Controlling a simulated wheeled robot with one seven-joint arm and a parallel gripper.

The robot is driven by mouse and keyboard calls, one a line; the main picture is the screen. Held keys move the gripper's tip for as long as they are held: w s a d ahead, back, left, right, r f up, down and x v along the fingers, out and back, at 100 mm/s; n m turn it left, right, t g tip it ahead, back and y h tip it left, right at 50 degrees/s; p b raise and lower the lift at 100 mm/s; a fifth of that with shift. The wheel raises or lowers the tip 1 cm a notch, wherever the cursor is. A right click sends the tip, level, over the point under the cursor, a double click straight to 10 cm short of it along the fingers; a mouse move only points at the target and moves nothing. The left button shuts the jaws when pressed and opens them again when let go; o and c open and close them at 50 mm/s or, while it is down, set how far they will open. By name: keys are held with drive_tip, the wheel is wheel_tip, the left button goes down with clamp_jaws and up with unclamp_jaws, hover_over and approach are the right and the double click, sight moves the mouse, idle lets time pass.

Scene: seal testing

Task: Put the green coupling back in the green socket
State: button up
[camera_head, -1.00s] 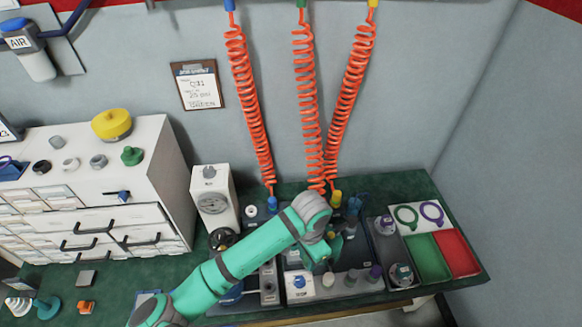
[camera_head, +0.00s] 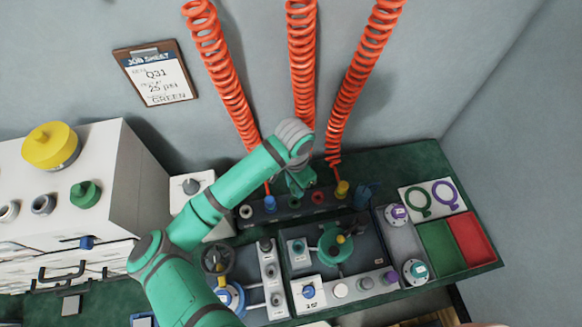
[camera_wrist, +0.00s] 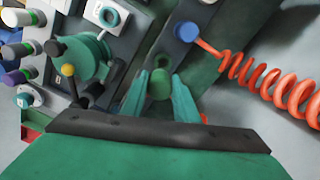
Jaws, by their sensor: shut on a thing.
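My gripper (camera_head: 298,187) is shut on the green coupling (camera_wrist: 160,84), which shows between its two fingers in the wrist view (camera_wrist: 161,100). They are at the dark socket rail (camera_head: 256,213) along the back of the bench, beside the blue coupling (camera_head: 270,202), which also shows in the wrist view (camera_wrist: 187,32).
The yellow coupling (camera_head: 342,189) stands at the rail's right end, near a dark blue piece (camera_head: 366,193). A green round fixture (camera_head: 334,243) sits in front of the rail. Green (camera_head: 437,247) and red (camera_head: 470,238) trays lie right. Coiled hoses hang close on both sides.

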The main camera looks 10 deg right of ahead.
drive_tip(key=shift+w+f, duration=0.1)
drive_tip(key=shift+w, duration=0.3)
drive_tip(key=shift+f, duration=2.6)
drive_tip(key=shift+s+a, duration=0.1)
drive_tip(key=shift+a, duration=0.05)
drive_tip(key=shift+f, duration=1.5)
drive_tip(key=o, duration=1.2)
wheel_tip(320, 180, up, 11)
drive_tip(key=shift+a+f, duration=0.1)
drive_tip(key=shift+a, duration=0.05)
